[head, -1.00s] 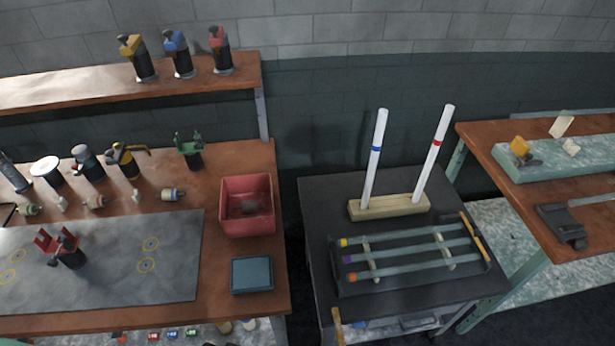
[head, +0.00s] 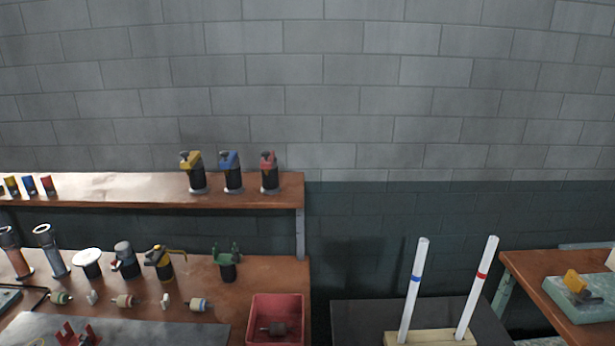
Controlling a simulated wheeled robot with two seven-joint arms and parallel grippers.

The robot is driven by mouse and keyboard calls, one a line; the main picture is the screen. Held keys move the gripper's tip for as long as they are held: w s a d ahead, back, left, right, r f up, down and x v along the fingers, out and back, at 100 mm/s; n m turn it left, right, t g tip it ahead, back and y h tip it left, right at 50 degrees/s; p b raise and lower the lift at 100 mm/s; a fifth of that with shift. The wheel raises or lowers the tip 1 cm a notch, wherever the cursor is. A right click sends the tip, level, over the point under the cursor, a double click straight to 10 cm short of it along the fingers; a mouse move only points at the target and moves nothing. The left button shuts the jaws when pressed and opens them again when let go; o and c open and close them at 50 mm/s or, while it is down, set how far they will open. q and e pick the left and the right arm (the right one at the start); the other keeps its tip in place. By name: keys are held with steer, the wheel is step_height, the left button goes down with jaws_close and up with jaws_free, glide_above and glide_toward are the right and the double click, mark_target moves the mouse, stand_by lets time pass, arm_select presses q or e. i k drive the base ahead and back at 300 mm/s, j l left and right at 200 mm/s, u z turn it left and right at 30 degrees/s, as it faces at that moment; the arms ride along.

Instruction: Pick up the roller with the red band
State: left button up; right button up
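Several small rollers lie in a row on the wooden bench at the left. One roller (head: 124,300) has a dull reddish band and lies on its side behind the grey mat; it is small and its band colour is not sharp. A roller with a green band (head: 61,298) lies to its left. A roller with a blue and yellowish band (head: 198,305) lies to its right. A dark roller-like piece (head: 275,329) lies in the red bin (head: 292,303). Neither of my grippers is in view.
Tools stand behind the rollers, including a yellow-topped one (head: 160,262) and a green one (head: 228,262). A red-topped holder (head: 78,336) stands in front on the grey mat (head: 170,330). A shelf (head: 110,188) runs above. Two white rods stand in a wooden block (head: 430,338) at right.

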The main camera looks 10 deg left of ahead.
mark_target(122, 301)
steer(key=u, duration=1.65)
steer(key=i+j+z, duration=0.15)
steer(key=j+z, duration=0.3)
steer(key=l, duration=0.1)
